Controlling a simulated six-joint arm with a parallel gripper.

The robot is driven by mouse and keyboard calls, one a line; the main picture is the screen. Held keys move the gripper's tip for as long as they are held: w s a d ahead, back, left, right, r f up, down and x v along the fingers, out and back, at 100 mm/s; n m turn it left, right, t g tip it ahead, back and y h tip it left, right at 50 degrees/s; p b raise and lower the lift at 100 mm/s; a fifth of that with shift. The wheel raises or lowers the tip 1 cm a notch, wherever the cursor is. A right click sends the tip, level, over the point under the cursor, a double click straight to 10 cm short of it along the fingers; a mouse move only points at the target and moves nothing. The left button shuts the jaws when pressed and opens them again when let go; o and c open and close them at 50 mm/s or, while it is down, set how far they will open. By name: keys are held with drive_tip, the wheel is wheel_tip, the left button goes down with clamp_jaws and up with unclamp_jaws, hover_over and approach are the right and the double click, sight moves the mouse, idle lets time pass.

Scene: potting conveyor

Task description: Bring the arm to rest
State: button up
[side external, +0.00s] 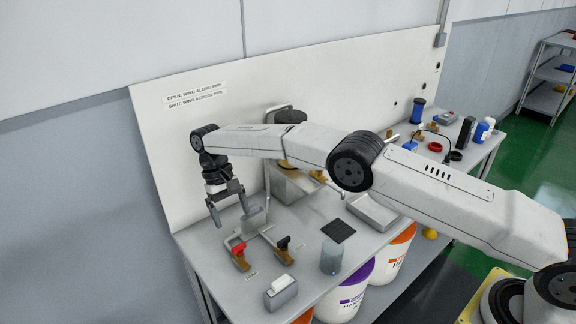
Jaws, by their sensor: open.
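My arm reaches across the bench from the right, and my gripper (228,204) hangs at its left end, pointing down. Its two fingers are apart, with nothing seen between them. The gripper is above the bench top (205,242), near the back panel. A red-winged brass valve (240,256) and a black-winged brass valve (282,249) are just below and to the right of it. The picture does not show clearly how far the fingertips are from the pipework.
A grey box with white tissue (281,293), a clear cylinder (331,257), a black mat (338,231) and a shallow tray (373,211) are on the bench. White tubs (345,304) stand below its front edge. Bottles and small parts (484,130) crowd the far right end.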

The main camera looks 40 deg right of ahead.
drive_tip(key=shift+d, duration=0.1)
drive_tip(key=s+d+r+t, duration=0.2)
drive_tip(key=s+d+r, duration=0.15)
drive_tip(key=d, duration=0.25)
drive_tip(key=s+d+r+t, duration=0.2)
drive_tip(key=s+d+r, duration=0.15)
drive_tip(key=d, duration=0.25)
drive_tip(key=s+d+t, duration=0.1)
drive_tip(key=s+d, duration=0.2)
drive_tip(key=s, duration=0.7)
drive_tip(key=s+d+f+t, duration=0.1)
drive_tip(key=s+d, duration=0.3)
drive_tip(key=s, duration=0.6)
drive_tip(key=shift+s+d+f+t, duration=0.15)
drive_tip(key=shift+s+f+t, duration=0.05)
drive_tip(key=shift+t, duration=0.3)
